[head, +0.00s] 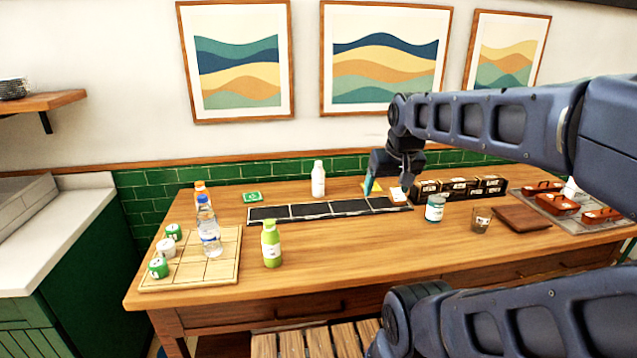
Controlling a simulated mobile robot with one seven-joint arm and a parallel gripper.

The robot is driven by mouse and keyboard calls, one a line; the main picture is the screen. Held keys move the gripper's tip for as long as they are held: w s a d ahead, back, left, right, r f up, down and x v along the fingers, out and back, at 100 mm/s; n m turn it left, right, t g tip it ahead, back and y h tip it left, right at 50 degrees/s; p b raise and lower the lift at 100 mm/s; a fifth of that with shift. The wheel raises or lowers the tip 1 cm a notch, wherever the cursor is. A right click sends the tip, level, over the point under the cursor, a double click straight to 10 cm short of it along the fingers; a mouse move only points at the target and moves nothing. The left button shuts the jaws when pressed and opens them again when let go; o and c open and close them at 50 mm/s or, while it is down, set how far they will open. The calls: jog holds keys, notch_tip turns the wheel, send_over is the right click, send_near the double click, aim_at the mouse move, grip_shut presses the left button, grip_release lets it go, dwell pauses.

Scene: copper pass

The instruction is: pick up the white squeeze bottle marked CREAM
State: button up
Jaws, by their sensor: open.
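A white squeeze bottle (318,181) stands upright near the back of the wooden table, just behind a dark segmented strip. Its label is too small to read from here. My gripper (387,184) is open, to the right of the bottle and clear of it. It is above the right part of the strip, and its fingers are small and partly dark in this view. I see nothing held in it.
The dark strip (330,210) lies before the bottle. Dark boxes (457,189), a teal-labelled jar (435,209) and a glass (481,220) stand right. The front middle table is clear.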

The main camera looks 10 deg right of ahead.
jog(key=shift+w+r, duration=0.1)
jog(key=w+r+m, duration=0.2)
jog(key=w+r, duration=0.2)
jog(key=w, duration=1)
jog(key=m+g+h, duration=0.1)
jog(key=m+h, duration=0.2)
jog(key=m, duration=0.3)
send_over(317, 163)
jog(key=s+a, duration=0.2)
notch_tip(317, 163, down, 15)
jog(key=x, duration=1)
jog(key=shift+s+d+f, duration=0.1)
jog(key=shift+s+f, duration=0.05)
jog(key=shift+s, duration=0.05)
jog(key=c, duration=1.6)
